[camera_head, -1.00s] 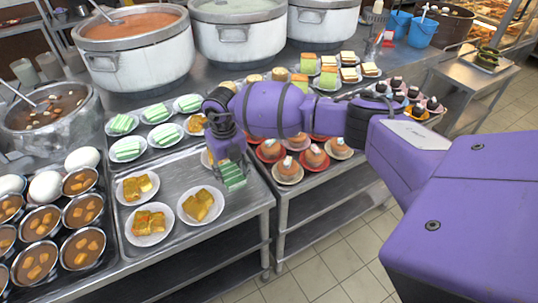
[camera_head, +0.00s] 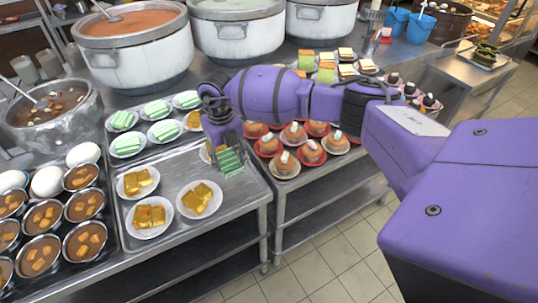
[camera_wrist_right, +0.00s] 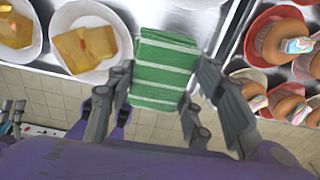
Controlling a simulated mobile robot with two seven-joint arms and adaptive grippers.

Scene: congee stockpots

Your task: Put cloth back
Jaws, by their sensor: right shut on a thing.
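The green and white striped cloth (camera_head: 230,161) is in my right gripper (camera_head: 225,150), over the right part of the metal tray (camera_head: 235,200) near its edge. In the right wrist view the cloth (camera_wrist_right: 165,68) lies between the two fingers of the gripper, which is shut on it. It looks folded into a small block. Whether it touches the tray is unclear. My left gripper is not in view.
Plates of yellow cake (camera_head: 200,199) sit on the tray left of the cloth. Plates of green striped cakes (camera_head: 127,145) stand behind them. Round buns on red plates (camera_head: 311,152) are close on the right. Large stockpots (camera_head: 137,50) stand at the back.

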